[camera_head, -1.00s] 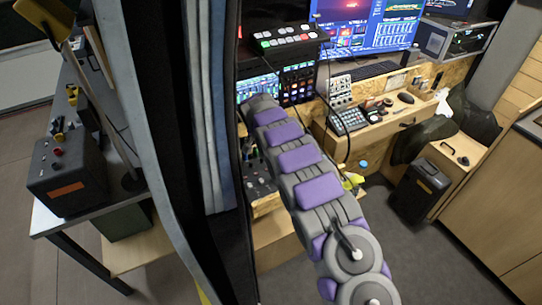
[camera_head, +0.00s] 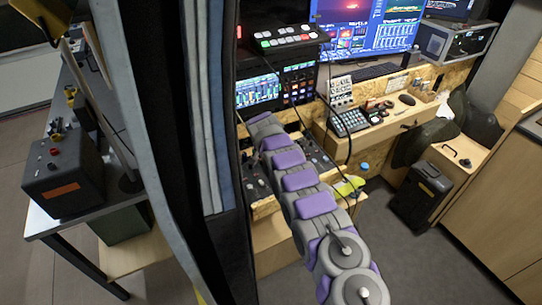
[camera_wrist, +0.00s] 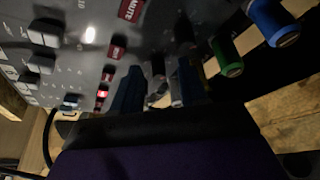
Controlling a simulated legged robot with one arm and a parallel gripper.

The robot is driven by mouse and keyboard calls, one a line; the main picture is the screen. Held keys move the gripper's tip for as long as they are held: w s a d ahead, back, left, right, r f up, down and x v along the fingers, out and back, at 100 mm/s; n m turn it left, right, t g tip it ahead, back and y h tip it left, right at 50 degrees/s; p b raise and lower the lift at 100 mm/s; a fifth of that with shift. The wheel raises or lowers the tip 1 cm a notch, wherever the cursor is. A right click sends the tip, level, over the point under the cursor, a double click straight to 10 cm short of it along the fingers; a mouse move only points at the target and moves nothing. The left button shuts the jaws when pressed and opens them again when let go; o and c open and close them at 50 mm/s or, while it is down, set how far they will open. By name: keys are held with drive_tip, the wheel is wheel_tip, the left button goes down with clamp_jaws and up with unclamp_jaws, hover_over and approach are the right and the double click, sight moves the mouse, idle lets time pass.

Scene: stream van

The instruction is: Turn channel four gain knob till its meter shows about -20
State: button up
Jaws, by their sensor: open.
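The mixer panel (camera_wrist: 65,45) fills the upper left of the wrist view, with red MUTE buttons (camera_wrist: 130,9) and white faders (camera_wrist: 45,33). A green knob (camera_wrist: 229,58) and a blue knob (camera_wrist: 272,22) stand at the right. My gripper (camera_wrist: 158,85) is open, its two dark fingers apart close to the panel. A small, dim grey knob (camera_wrist: 158,67) shows between or just behind the fingers; I cannot tell if they touch it. No channel number is readable. In the head view the mixer (camera_head: 257,182) is partly behind my arm, which hides the gripper there. A screen with meter bars (camera_head: 258,92) is too small to read.
A switcher with lit buttons (camera_head: 288,38) sits above the screen, and a black cable hangs beside my arm. A dark curtain (camera_head: 180,150) stands close on the left. A keypad unit (camera_head: 348,121) is on the desk to the right, with a black case (camera_head: 420,190) below.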

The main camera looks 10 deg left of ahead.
clamp_jaws()
idle(0.3)
drive_tip(key=shift+r+p, duration=0.1)
drive_tip(key=shift+p, duration=0.35)
drive_tip(key=n+p, duration=0.1)
drive_tip(key=n+y+p, duration=0.1)
drive_tip(key=p, duration=0.1)
drive_tip(key=shift+d+r+n+p, duration=0.15)
drive_tip(key=shift+n+p, duration=0.15)
drive_tip(key=shift+n, duration=0.1)
drive_tip(key=n+y+p, duration=0.1)
drive_tip(key=n+p, duration=0.1)
drive_tip(key=p, duration=0.1)
drive_tip(key=shift+n, duration=0.4)
drive_tip(key=shift+f+n+y+p, duration=0.25)
drive_tip(key=shift+n+y+p, duration=0.05)
drive_tip(key=shift+n+p, duration=0.45)
